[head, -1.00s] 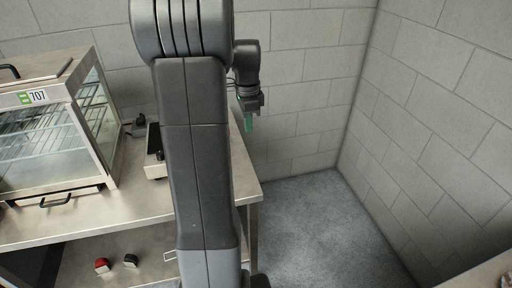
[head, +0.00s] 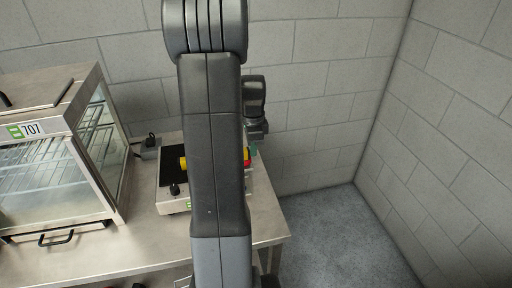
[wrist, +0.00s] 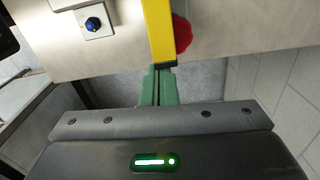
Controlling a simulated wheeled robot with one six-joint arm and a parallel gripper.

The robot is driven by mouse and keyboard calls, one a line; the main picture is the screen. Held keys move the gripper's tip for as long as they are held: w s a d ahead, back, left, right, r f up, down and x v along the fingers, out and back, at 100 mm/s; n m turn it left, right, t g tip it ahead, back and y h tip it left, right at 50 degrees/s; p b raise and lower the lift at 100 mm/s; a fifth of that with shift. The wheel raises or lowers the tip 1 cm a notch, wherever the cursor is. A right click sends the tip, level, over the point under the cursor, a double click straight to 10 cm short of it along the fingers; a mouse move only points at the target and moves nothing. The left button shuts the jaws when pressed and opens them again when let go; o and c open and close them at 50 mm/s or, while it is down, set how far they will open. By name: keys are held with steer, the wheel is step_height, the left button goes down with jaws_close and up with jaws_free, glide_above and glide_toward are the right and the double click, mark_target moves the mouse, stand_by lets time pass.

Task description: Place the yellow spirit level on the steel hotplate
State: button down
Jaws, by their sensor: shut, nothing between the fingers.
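The steel hotplate (head: 178,207) stands on the bench, with a dark top and a black knob, partly hidden by my arm. A yellow piece (head: 183,163) shows over its dark top, left of my arm. Yellow with red (head: 247,155) shows right of my arm; this looks like one spirit level, its middle hidden. The yellow spirit level (wrist: 159,30) is a bar in the wrist view, its near end at my fingertips. My gripper (wrist: 158,72) has green fingers, shut and empty. Whether they touch the level, I cannot tell. In the head view my gripper (head: 254,149) is mostly hidden.
A glass-sided display cabinet (head: 60,175) labelled 707 stands left on the steel bench (head: 130,250). A red rounded thing (wrist: 183,35) lies beside the level. Open floor (head: 330,230) is at right.

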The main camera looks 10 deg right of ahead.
steer(key=shift+a, duration=0.1)
steer(key=a, duration=0.7)
steer(key=shift+w+a, duration=0.2)
steer(key=shift+d, duration=0.1)
steer(key=d, duration=0.3)
steer(key=shift+s+d, duration=0.1)
steer(key=shift+s, duration=0.05)
steer(key=shift+d+r, duration=0.5)
steer(key=shift+r, duration=0.15)
step_height(320, 180, up, 9)
steer(key=shift+a+f, duration=0.15)
